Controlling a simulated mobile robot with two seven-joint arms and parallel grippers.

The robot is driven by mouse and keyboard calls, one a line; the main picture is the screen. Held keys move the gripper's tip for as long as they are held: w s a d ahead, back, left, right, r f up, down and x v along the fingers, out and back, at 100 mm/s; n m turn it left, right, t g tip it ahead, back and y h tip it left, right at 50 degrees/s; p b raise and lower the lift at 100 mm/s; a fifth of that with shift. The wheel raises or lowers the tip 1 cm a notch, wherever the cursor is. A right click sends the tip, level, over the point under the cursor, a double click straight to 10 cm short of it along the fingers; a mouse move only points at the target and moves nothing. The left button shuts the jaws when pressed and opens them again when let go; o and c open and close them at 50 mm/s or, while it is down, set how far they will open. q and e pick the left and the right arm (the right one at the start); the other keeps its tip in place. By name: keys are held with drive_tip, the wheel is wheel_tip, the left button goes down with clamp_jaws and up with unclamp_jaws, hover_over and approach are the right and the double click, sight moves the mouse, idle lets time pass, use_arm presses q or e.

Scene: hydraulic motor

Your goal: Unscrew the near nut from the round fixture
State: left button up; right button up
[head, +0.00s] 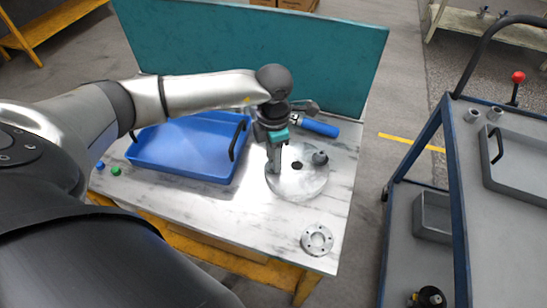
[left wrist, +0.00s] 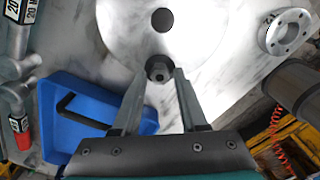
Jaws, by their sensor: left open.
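The round fixture (head: 297,188) is a pale metal disc with a dark centre hole, lying on the marbled table. A grey nut (head: 320,158) stands on its right side in the head view. In the left wrist view, a hexagonal nut (left wrist: 158,69) sits on the fixture (left wrist: 205,40) near its hole. My left gripper (head: 274,168) points down over the left part of the disc. Its open fingers (left wrist: 160,78) lie on either side of that nut, with visible gaps. The head view hides this nut behind the gripper. My right gripper is not in view.
A blue tray (head: 180,168) lies left of the fixture. A flanged ring (head: 317,240) lies near the front right table edge. A blue-handled tool (head: 320,127) lies behind the fixture, before a teal panel (head: 260,45). A blue-framed cart (head: 455,200) stands right, across a floor gap.

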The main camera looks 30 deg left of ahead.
use_arm(q)
drive_tip(key=m+b, duration=0.2)
drive_tip(key=m, duration=0.3)
drive_tip(key=shift+m, duration=0.6)
drive_tip(key=shift+m, duration=0.4)
drive_tip(key=shift+b, duration=0.35)
drive_tip(key=shift+c, duration=0.2)
clamp_jaws()
